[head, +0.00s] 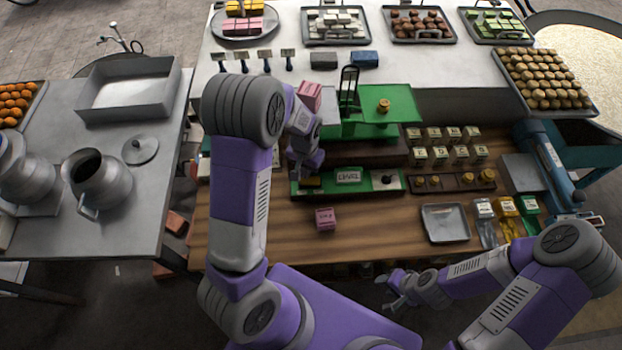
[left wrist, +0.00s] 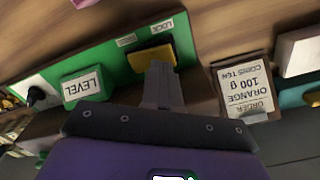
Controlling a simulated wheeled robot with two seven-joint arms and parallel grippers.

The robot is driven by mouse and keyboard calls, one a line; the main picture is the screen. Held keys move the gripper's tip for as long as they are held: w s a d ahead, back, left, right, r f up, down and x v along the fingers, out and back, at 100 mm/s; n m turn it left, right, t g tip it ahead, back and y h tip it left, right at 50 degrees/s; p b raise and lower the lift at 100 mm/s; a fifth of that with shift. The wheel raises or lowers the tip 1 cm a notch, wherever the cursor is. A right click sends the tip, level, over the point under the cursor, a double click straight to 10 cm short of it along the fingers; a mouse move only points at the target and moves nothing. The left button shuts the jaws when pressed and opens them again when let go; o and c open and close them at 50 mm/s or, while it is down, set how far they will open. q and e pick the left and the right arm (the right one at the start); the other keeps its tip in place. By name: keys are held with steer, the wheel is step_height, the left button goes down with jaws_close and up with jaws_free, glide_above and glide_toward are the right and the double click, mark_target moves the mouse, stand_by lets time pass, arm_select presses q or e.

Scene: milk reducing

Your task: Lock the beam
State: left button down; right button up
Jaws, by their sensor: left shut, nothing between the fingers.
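A green balance (head: 400,105) stands at the back middle of the wooden table. A pink block (head: 309,94) is at its left end and a brass weight (head: 383,105) is on its right plate. The green front panel (head: 375,180) has a LEVEL label (head: 348,176). A yellow lock piece (left wrist: 150,58) sits beside a LOCK label (left wrist: 162,26) in the left wrist view. My left gripper (left wrist: 161,75) is shut and empty, its tips at the yellow piece; contact is unclear. My right gripper (head: 392,290) is open and empty in front of the table. My left arm partly hides the balance.
A pink cube (head: 325,219) lies in front of the panel. Several small weights (head: 445,154), a wooden strip with brass weights (head: 455,180) and a grey tray (head: 446,223) are to the right. An ORANGE order card (left wrist: 246,90) stands close to the left gripper.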

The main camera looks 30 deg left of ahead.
arm_select(q)
steer(key=shift+f+b, duration=1.05)
steer(key=shift+f, duration=0.25)
stand_by(0.4)
steer(key=shift+r, duration=0.1)
steer(key=shift+r+p, duration=2.7)
steer(key=shift+r, duration=0.8)
steer(key=shift+f, duration=0.1)
